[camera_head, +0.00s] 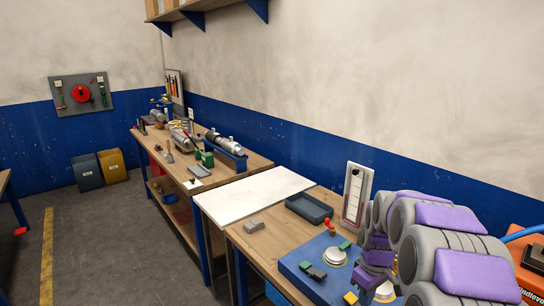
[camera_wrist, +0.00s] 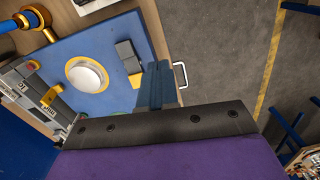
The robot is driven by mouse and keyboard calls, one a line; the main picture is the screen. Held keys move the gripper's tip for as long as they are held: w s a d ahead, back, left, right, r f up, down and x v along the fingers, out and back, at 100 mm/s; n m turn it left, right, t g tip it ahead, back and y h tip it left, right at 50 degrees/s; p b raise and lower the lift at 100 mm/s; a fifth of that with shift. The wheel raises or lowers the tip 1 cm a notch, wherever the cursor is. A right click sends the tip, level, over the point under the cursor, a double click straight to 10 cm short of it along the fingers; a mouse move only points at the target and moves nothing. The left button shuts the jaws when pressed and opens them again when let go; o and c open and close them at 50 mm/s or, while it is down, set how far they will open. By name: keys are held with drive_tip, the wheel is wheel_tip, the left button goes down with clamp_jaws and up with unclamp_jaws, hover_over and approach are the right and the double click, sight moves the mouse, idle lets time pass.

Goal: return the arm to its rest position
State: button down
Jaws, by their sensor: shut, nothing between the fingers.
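My arm, grey with purple pads, fills the lower right of the head view, folded in over the right end of the workbench. My gripper (camera_wrist: 157,72) shows in the wrist view as dark blue fingers side by side, shut and empty. The fingers point past the edge of a blue board (camera_wrist: 100,38), with floor beyond on the right. In the head view the arm covers part of the same board (camera_head: 296,262), and I cannot make out the fingertips clearly there.
The board carries a round silver disc (camera_wrist: 87,75), a grey block (camera_wrist: 125,50) and other small parts. A dark tray (camera_head: 309,208) and a white upright panel (camera_head: 356,190) stand behind it. An orange case (camera_head: 530,262) is at far right. Open floor (camera_head: 110,240) lies left.

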drive_tip(key=s+a+r+m, duration=0.2)
drive_tip(key=s+a+r, duration=0.15)
drive_tip(key=s, duration=0.45)
drive_tip(key=s+a+r+m, duration=0.1)
drive_tip(key=s+a+r, duration=0.1)
drive_tip(key=s+a, duration=0.45)
drive_tip(key=s+a+m+g, duration=0.1)
drive_tip(key=s+m, duration=0.2)
drive_tip(key=s, duration=1.6)
drive_tip(key=shift+s+a+f+b, duration=0.2)
drive_tip(key=shift+s+b, duration=0.1)
drive_tip(key=shift+b, duration=0.05)
